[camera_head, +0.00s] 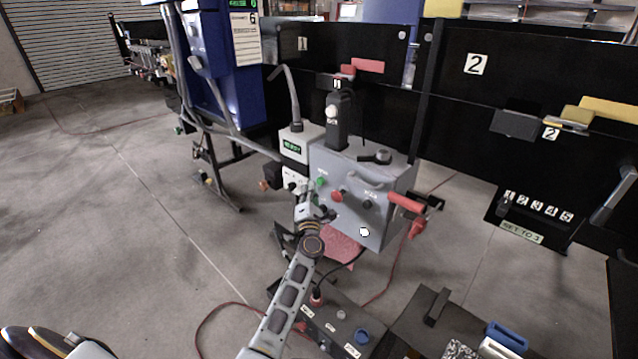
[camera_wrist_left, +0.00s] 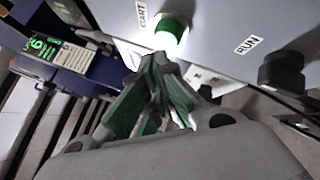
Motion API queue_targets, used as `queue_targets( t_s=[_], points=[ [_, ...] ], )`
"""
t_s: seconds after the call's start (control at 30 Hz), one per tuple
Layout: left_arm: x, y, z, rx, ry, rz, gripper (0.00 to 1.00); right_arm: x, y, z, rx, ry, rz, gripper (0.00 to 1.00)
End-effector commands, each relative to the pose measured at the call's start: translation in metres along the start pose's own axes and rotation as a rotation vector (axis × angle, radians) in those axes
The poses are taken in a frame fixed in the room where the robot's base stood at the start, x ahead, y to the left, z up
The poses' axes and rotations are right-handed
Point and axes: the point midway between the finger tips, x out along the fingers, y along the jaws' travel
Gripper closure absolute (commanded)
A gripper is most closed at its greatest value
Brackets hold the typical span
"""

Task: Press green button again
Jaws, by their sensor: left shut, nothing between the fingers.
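The green button (camera_head: 320,182) is on the front of a grey control box (camera_head: 375,215). In the left wrist view the green button (camera_wrist_left: 171,33) is lit brightly at its lower edge and sits beside a START label (camera_wrist_left: 142,14). My left gripper (camera_head: 301,190) is shut and empty, just left of the button in the head view. In the left wrist view the tips of my left gripper (camera_wrist_left: 155,62) lie close to the button's lower edge. I cannot tell whether they touch it.
A red knob (camera_head: 337,196) and a black RUN knob (camera_wrist_left: 281,70) share the panel. A red handle (camera_head: 406,203) sticks out at its right. A white unit with a green display (camera_head: 293,146) stands behind the gripper. A lower box (camera_head: 340,325) with buttons sits near my arm.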

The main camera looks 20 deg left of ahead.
Motion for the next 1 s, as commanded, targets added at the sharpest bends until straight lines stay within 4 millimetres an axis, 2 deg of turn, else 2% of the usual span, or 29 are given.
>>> queue_targets(
  t_s=[1.0],
  points=[
    [0.006, -0.0038, 0.0047, -0.001, 0.0, 0.0, 1.0, 0.0022, 0.0005, 0.0007, 0.001, 0.0, 0.001, 1.0]
  ],
)
